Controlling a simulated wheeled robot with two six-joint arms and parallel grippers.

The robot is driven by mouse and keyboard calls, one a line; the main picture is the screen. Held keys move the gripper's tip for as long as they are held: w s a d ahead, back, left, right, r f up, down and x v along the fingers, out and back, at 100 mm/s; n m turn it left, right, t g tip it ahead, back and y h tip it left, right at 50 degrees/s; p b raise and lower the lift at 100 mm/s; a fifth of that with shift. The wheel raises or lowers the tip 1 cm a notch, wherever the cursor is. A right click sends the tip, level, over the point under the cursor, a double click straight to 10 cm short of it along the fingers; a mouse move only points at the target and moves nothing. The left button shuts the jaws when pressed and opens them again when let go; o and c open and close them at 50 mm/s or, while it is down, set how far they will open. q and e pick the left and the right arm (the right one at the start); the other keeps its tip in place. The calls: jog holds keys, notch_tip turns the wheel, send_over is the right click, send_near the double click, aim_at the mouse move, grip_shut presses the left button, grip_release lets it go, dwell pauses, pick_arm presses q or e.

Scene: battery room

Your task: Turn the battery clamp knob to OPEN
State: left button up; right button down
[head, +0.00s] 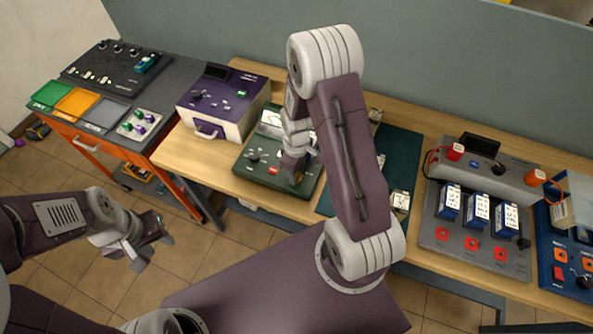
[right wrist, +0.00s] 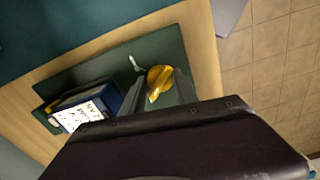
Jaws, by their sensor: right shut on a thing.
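The dark green battery tester (head: 238,166) stands on the wooden table, and its panel also shows in the right wrist view (right wrist: 100,70). In that view, a round yellow knob (right wrist: 160,80) with a raised ridge sits near the panel's front part. My right gripper (head: 293,176) reaches down onto the panel, with its fingers (right wrist: 158,92) shut on either side of the knob. The gripper hides the knob in the head view. A boxy blue battery (right wrist: 80,108) with a white label sits on the panel behind it. My left gripper (head: 152,250) is open and empty over the floor.
A purple-topped box (head: 225,95) stands left of the tester. A dark teal mat (head: 398,160) lies to the right. Further right is a grey panel with several blue batteries (head: 477,212). An orange cart (head: 95,145) stands at far left.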

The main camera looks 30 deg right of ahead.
jog(key=shift+s+n, duration=0.1)
jog(key=shift+n, duration=0.7)
jog(key=c, duration=0.9)
grip_release()
jog(key=shift+r, duration=0.4)
notch_tip(320, 180, up, 8)
jog(key=shift+r, duration=0.1)
jog(key=shift+a, duration=0.1)
